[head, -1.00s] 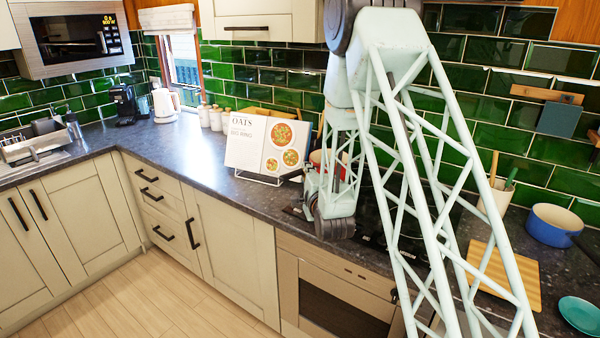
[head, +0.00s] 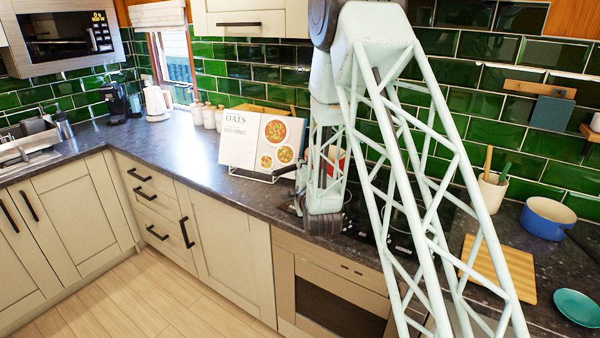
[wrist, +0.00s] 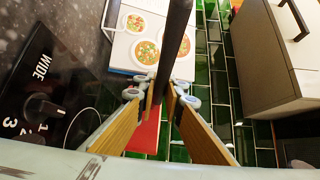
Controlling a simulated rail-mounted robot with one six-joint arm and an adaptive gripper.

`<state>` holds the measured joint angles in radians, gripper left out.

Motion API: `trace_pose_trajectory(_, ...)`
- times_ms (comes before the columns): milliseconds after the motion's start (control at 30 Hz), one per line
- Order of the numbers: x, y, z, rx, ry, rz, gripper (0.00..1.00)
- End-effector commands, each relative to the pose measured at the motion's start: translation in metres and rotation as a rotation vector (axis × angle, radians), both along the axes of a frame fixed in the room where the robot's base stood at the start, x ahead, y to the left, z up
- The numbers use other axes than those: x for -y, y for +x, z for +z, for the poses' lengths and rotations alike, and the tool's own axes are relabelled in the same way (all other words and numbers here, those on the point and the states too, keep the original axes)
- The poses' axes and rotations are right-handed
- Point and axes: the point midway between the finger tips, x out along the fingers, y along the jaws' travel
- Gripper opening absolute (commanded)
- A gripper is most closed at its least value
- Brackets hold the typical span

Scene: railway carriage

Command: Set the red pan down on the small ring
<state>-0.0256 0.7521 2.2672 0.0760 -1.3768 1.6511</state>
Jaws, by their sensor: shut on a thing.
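The red pan (head: 341,158) shows only in part in the head view, behind my arm and above the back of the counter. In the wrist view, a red patch of it (wrist: 145,132) shows between my fingers. Its dark handle (wrist: 176,38) runs between the fingertips of my gripper (wrist: 163,93), which is shut on it. In the head view the gripper is mostly hidden by my arm. The black hob (head: 400,240) lies below and to the right. A thin white ring outline (wrist: 84,124) shows on the hob in the wrist view; I cannot tell whether it is the small ring.
An open recipe book (head: 262,143) on a wire stand is just left of my wrist. A utensil pot (head: 492,192), wooden board (head: 515,268), blue pan (head: 547,218) and teal plate (head: 576,307) are at the right.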

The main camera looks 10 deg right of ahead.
Motion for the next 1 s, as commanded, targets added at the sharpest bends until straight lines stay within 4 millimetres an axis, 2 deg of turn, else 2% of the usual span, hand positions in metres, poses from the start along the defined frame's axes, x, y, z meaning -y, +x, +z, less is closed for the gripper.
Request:
trace_pose_trajectory(367,-0.001,0.002,-0.001,0.015,-0.014,-0.161,0.00)
trace_pose_trajectory(700,-0.002,-0.008,-0.007,0.008,-0.013,-0.311,0.00)
trace_pose_trajectory(1000,-0.002,-0.015,-0.008,0.003,-0.010,-0.365,0.00)
